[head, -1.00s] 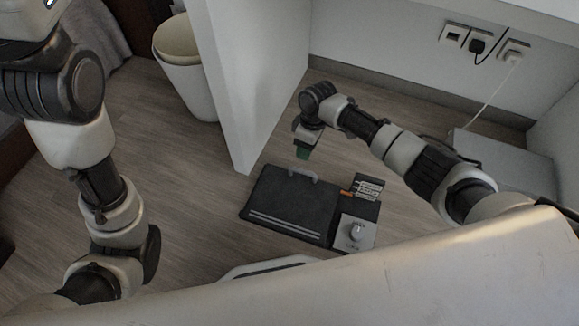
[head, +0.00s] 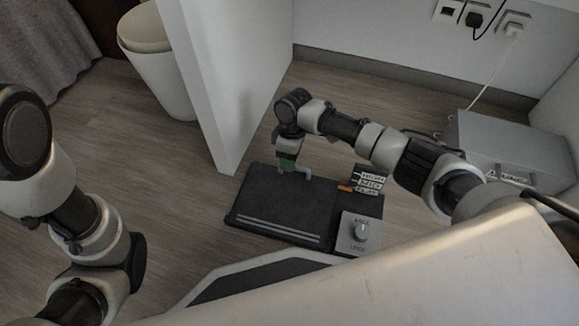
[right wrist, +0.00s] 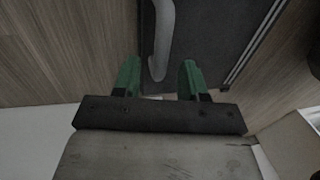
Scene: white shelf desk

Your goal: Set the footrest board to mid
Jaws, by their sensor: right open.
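The dark footrest board (head: 275,208) lies on the floor, looking flat, with a grey handle (head: 302,172) at its far edge. A label plate (head: 370,181) reads high, mid and flat. An orange pointer (head: 345,188) sits beside its lower labels; I cannot tell exactly which. A lock knob (head: 360,231) is on a light panel at the board's right. My right gripper (head: 287,164) is at the handle. In the right wrist view its green fingers (right wrist: 160,78) are open, with the handle (right wrist: 162,40) showing between and beyond them; contact is unclear. My left gripper is out of view.
A white desk side panel (head: 218,90) stands behind and left of the board, with a waste bin (head: 160,75) beyond it. A grey box (head: 510,150) is at the right. A cable (head: 490,75) hangs from the wall sockets. Floor left of the board is clear.

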